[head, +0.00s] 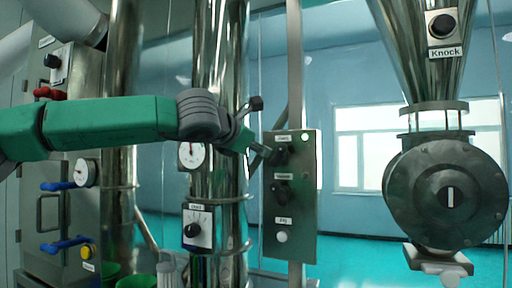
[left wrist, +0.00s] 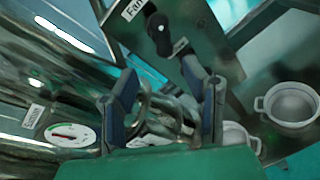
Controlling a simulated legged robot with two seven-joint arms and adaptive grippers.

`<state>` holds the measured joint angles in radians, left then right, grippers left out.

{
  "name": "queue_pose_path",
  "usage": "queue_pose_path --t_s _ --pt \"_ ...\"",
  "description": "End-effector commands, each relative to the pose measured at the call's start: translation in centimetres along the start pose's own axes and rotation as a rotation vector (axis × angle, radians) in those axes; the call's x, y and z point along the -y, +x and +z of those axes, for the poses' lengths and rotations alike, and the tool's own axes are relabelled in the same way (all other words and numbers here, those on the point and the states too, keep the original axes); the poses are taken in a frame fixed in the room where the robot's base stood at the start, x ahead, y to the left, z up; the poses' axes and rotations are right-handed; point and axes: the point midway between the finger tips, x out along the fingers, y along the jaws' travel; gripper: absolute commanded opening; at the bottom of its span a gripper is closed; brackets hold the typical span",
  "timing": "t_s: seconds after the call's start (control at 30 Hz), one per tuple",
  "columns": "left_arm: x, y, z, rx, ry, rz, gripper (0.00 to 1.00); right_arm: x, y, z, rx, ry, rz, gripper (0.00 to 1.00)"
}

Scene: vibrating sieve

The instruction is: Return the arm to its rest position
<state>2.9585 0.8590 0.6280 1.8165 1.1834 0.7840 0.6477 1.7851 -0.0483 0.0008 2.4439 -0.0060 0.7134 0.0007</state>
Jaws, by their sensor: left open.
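My left arm reaches in from the left in the head view, its green links stretched across in front of the steel columns. The left gripper (head: 260,128) is near the upper left edge of the grey control panel (head: 298,240). In the left wrist view the left gripper (left wrist: 164,92) has its two blue-grey fingers apart, with no object clearly held between them. A black knob (left wrist: 160,35) with a "Fan" label shows beyond the fingers. I cannot tell whether a finger touches the panel or its upper knob (head: 281,150). My right gripper is not in view.
Steel columns (head: 217,70) with a gauge (head: 191,154) and a dial (head: 198,228) stand behind the arm. A cabinet (head: 38,265) with blue handles is at left. A hopper (head: 424,60) above a round valve housing (head: 447,194) is at right. Open floor lies behind the panel.

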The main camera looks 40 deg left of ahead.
Motion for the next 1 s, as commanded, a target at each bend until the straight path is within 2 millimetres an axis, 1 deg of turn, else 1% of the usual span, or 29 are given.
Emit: queue_pose_path --t_s 0.47,0.57,0.67,0.77,0.8,0.87,0.9,0.97,1.0 --pt "-0.2 0.0 -0.3 -0.001 -0.002 0.000 0.40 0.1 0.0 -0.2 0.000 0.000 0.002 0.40" --pt "0.7 0.7 -1.1 -0.014 0.031 -0.004 0.40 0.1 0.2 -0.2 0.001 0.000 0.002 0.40" --pt "3.7 2.5 -3.4 -0.051 0.140 -0.019 0.40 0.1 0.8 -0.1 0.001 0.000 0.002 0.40" --pt "8.6 5.0 -7.5 -0.105 0.323 -0.053 0.40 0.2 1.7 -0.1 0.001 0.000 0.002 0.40" --pt "10.8 6.0 -9.5 -0.126 0.407 -0.073 0.40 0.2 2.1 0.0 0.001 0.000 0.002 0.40" --pt "14.1 7.2 -12.6 -0.154 0.537 -0.108 0.40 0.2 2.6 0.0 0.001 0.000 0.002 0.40" --pt "16.3 7.9 -14.8 -0.170 0.623 -0.135 0.40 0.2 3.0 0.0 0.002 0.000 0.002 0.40" --pt "19.4 8.6 -18.1 -0.188 0.750 -0.179 0.40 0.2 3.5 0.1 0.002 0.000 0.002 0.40" --pt "21.4 8.9 -20.4 -0.197 0.832 -0.212 0.40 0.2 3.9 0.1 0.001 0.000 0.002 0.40"
